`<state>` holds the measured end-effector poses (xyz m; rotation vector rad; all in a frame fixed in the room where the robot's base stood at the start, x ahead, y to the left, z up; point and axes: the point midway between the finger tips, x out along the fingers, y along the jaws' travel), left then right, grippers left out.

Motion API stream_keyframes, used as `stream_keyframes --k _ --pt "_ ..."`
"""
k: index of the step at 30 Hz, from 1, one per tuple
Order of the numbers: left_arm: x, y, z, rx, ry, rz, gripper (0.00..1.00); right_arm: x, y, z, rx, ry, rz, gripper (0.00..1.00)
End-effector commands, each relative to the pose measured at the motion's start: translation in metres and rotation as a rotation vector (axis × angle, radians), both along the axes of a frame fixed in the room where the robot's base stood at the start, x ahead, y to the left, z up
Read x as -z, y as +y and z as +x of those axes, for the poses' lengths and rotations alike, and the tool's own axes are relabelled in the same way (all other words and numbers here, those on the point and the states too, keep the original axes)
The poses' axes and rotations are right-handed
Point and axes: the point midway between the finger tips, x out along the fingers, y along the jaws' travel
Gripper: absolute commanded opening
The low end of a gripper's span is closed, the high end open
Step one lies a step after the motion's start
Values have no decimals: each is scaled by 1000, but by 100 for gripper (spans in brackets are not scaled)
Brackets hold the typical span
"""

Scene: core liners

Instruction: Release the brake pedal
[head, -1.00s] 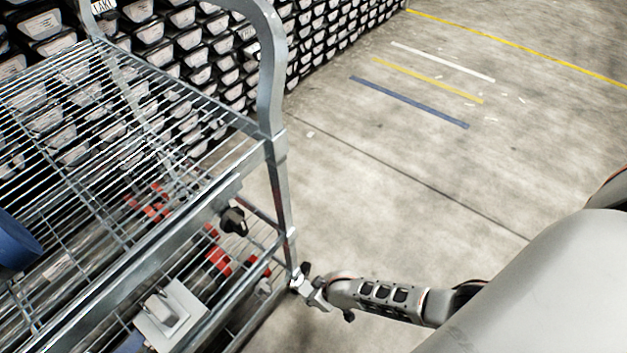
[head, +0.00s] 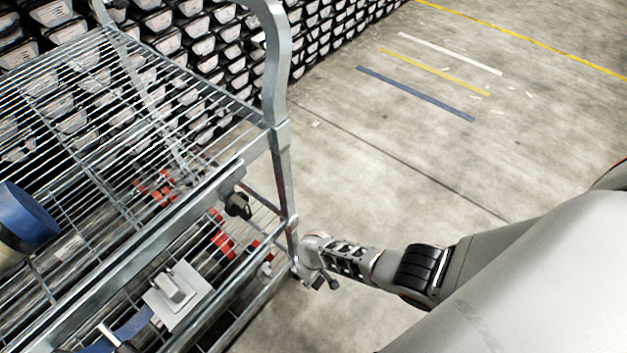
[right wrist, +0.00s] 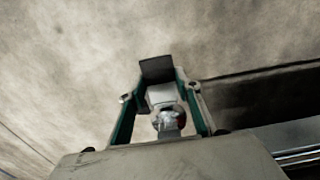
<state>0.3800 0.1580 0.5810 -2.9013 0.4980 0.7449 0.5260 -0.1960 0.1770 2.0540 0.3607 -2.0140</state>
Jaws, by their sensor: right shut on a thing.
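My right gripper (head: 304,280) is low beside the near right corner post of a metal wire cart (head: 285,185). In the right wrist view the gripper (right wrist: 160,100) has its two teal-lined fingers on either side of a small grey-white piece, and it is shut on it. This piece (right wrist: 163,97) appears to be the brake pedal, with a dark flat plate just beyond it. In the head view my gripper and the cart frame hide the pedal and wheel. My left gripper is not in view.
The cart shelves hold a blue roll (head: 25,215), red-capped parts (head: 221,238) and a grey box (head: 178,292). Racks of stacked trays (head: 215,50) stand behind. The concrete floor (head: 400,150) to the right is clear, with blue, yellow and white lines.

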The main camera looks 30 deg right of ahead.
Motion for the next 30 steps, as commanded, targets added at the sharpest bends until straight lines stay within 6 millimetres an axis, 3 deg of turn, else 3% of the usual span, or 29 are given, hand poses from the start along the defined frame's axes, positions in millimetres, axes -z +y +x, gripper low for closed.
stream_keyframes --k 4,5,6,20,30 --pt "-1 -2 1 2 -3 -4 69 1 -1 -2 -2 3 -1 0" --pt "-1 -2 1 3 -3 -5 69 1 -1 -2 -2 3 -1 41" --pt "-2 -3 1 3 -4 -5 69 1 -1 -2 -2 3 -1 50" --pt "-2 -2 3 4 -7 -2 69 -2 0 -1 -1 0 1 50" --pt "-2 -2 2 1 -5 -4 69 -27 0 -2 -1 0 2 50"
